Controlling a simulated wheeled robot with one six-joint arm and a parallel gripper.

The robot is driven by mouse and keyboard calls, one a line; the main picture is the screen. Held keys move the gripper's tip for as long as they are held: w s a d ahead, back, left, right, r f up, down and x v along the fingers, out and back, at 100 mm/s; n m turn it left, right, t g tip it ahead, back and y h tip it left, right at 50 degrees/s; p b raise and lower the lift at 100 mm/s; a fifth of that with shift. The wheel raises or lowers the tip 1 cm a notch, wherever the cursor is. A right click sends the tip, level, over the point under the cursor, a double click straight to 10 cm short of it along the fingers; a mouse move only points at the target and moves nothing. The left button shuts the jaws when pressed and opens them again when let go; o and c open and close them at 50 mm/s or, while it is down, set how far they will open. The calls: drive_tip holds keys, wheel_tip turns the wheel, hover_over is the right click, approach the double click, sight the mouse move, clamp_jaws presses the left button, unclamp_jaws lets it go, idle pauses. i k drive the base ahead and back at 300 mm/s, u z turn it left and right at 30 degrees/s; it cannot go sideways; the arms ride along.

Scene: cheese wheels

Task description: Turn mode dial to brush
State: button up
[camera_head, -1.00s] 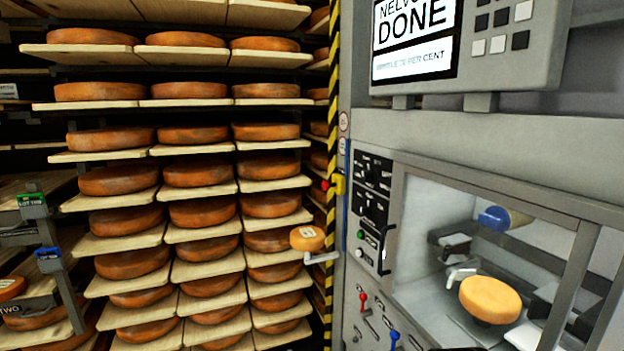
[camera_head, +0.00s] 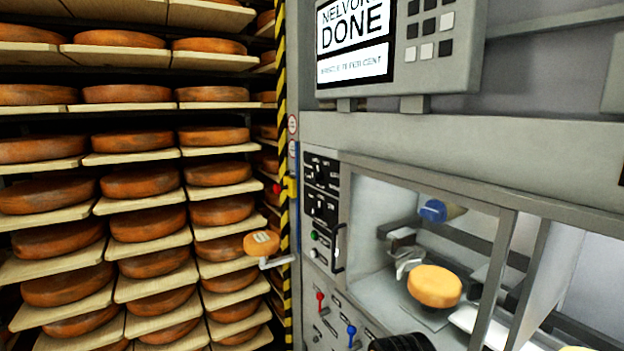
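A black control panel with two dark dials is on the machine's front, in the middle of the head view. The upper dial (camera_head: 320,174) and the lower dial (camera_head: 319,207) sit one above the other. Their labels are too small to read, so I cannot tell which is the mode dial or where either points. A green button (camera_head: 314,236) and a white button (camera_head: 312,253) are below them. My gripper's fingers are not seen. A black ribbed part (camera_head: 402,343) shows at the bottom edge, perhaps of my arm.
Red (camera_head: 320,300) and blue (camera_head: 351,334) levers are below. A cheese wheel (camera_head: 435,286) sits inside the machine's glazed bay. A screen (camera_head: 353,38) reads DONE. Cheese racks (camera_head: 135,250) fill the left.

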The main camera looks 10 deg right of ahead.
sight(315, 177)
drive_tip(key=u, duration=0.4)
drive_tip(key=i, duration=0.7)
drive_tip(key=u, duration=0.45)
